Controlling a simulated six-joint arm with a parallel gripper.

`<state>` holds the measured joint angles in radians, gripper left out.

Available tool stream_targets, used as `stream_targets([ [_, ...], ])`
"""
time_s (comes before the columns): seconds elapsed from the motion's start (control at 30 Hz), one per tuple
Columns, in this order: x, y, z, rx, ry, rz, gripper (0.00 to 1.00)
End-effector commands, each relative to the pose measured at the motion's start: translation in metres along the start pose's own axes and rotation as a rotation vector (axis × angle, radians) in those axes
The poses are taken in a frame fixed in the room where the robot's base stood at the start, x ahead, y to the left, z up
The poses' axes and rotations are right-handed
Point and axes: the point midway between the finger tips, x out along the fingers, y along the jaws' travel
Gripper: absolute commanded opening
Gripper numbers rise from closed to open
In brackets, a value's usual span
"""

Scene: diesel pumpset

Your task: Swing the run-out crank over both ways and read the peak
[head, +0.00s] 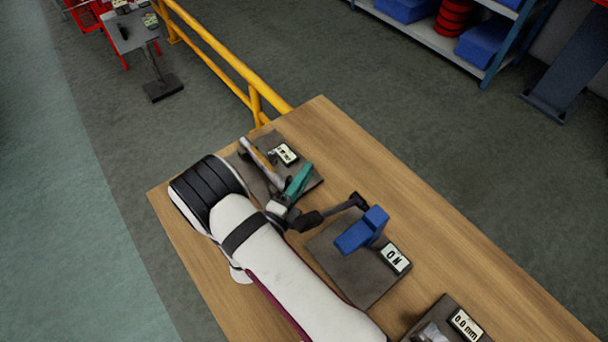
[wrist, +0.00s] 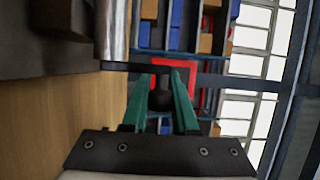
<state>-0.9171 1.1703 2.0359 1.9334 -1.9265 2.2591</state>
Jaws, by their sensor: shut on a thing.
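The crank stands on a dark plate (head: 345,265) on the bench, with a blue block (head: 362,231) and a dark arm (head: 340,208) that reaches left to my gripper. A display (head: 395,259) on this plate reads 0 N. My gripper (head: 290,207), with green fingers, is at the left end of that arm. In the wrist view its fingers (wrist: 164,84) are shut on a dark round knob (wrist: 160,100), with a dark bar (wrist: 135,66) just beyond. A metal cylinder (wrist: 114,32) stands at that bar's left end. My wrist partly hides the contact in the head view.
A second plate (head: 310,176) behind my gripper carries a tan-handled lever (head: 258,154) and a small display (head: 286,153), too small to read. A third unit at the front right has a display (head: 466,324) reading 0.0 mm. The bench's (head: 440,235) right side is clear. A yellow rail (head: 215,45) stands behind.

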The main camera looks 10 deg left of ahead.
Motion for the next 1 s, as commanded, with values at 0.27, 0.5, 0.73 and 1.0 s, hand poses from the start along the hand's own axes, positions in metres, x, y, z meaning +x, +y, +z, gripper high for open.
stream_targets([
  [0.27,-0.005,-0.003,0.002,-0.049,0.000,-0.117,0.00],
  [0.5,-0.012,-0.009,0.005,-0.105,0.000,-0.254,0.00],
  [0.73,-0.013,-0.009,0.005,-0.107,0.000,-0.257,0.00],
  [1.0,-0.012,-0.009,0.005,-0.106,0.000,-0.256,0.57],
])
